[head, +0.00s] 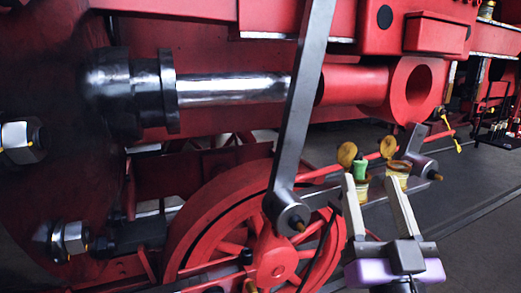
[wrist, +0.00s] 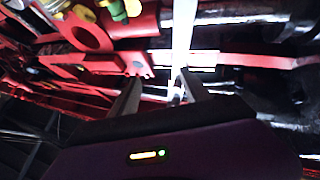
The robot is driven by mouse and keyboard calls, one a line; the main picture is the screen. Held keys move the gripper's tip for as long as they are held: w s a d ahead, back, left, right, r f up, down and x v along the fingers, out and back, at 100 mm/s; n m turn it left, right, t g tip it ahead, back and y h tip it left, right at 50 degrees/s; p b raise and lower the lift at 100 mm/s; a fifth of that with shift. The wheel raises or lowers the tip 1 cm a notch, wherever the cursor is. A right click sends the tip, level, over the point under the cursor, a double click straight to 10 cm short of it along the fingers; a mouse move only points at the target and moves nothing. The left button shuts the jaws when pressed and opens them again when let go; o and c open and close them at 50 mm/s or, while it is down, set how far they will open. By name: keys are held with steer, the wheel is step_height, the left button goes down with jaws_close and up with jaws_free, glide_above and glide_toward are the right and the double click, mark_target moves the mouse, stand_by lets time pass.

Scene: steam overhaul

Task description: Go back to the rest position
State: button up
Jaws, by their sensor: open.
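My gripper (head: 377,188) is open, with its two pale fingers pointing up in the lower right of the head view. Nothing shows held between the fingers. Two round yellow-brown caps, one beside a small green piece (head: 360,168), show just beyond the fingertips in that view; I cannot tell whether the fingers touch them. In the wrist view my gripper (wrist: 158,92) shows as two dark fingers spread apart, with a bright rod in the background between them.
The locomotive's red spoked wheel (head: 272,262), steel connecting lever (head: 300,110) and polished piston rod (head: 230,88) stand left of my gripper. A red eyed rod end (head: 408,90) is above it. Open floor (head: 480,230) lies to the right.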

steer(key=s+f+n+g+y+b, duration=0.1)
steer(key=s+f+n+y, duration=0.15)
steer(key=s+f, duration=0.5)
steer(key=s+f+n+g+y+b, duration=0.1)
steer(key=s+f+n+g+y, duration=0.3)
steer(key=f, duration=0.7)
steer(key=s+d+f+m+g+h+b, duration=0.1)
steer(key=s+f+m+g+h, duration=0.1)
steer(key=s+f, duration=0.7)
steer(key=s+d+f+m+g+h+b, duration=0.1)
steer(key=s+d+f+m+g+h, duration=0.1)
steer(key=s+f, duration=0.6)
steer(key=s+m+h, duration=0.1)
steer(key=s, duration=0.5)
steer(key=shift+s+d+f+h, duration=0.2)
steer(key=shift+s+f+h, duration=0.15)
steer(key=shift+s+f, duration=0.05)
